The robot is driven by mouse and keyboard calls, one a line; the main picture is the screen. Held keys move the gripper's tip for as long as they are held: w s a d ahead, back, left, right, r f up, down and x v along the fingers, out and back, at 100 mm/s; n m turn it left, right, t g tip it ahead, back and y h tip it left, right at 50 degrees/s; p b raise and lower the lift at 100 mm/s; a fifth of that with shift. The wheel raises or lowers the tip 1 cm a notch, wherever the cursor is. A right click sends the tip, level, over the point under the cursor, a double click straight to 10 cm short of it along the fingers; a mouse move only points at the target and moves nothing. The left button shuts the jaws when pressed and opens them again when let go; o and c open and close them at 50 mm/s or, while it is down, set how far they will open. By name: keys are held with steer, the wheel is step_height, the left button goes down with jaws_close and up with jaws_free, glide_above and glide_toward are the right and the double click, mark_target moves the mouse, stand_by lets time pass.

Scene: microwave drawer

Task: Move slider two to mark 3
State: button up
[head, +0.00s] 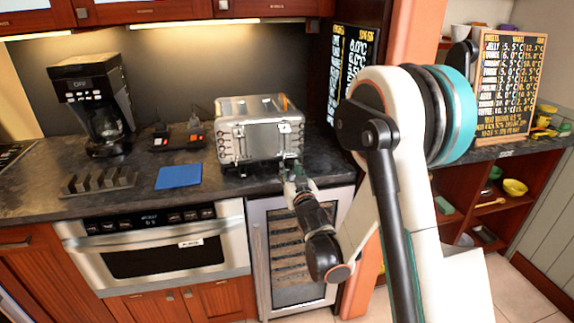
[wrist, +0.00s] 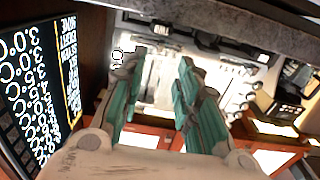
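The silver toaster-like appliance (head: 240,145) stands on the dark counter. My gripper (head: 293,174) is just in front of the appliance's lower right front. In the wrist view, my gripper (wrist: 160,64) has its teal fingers spread, with a gap between them and nothing held. A bright metal face (wrist: 160,82) shows between and beyond the fingers. Contact with the appliance cannot be made out.
A coffee maker (head: 92,105), a small red-and-black device (head: 178,136), a blue mat (head: 179,176) and a dark slotted rack (head: 98,182) are to the left. A dark menu board (head: 352,70) stands close behind on the right. A glass-fronted cooler (head: 290,255) is below.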

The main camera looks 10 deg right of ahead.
steer(key=shift+s, duration=2.3)
steer(key=s+d+r+g+h, duration=0.15)
steer(key=s+r+g, duration=0.45)
steer(key=s, duration=0.6)
steer(key=s+a+f+g+y, duration=0.1)
steer(key=s+g, duration=0.4)
steer(key=s, duration=1.8)
steer(key=shift+a, duration=0.25)
steer(key=shift+y, duration=0.25)
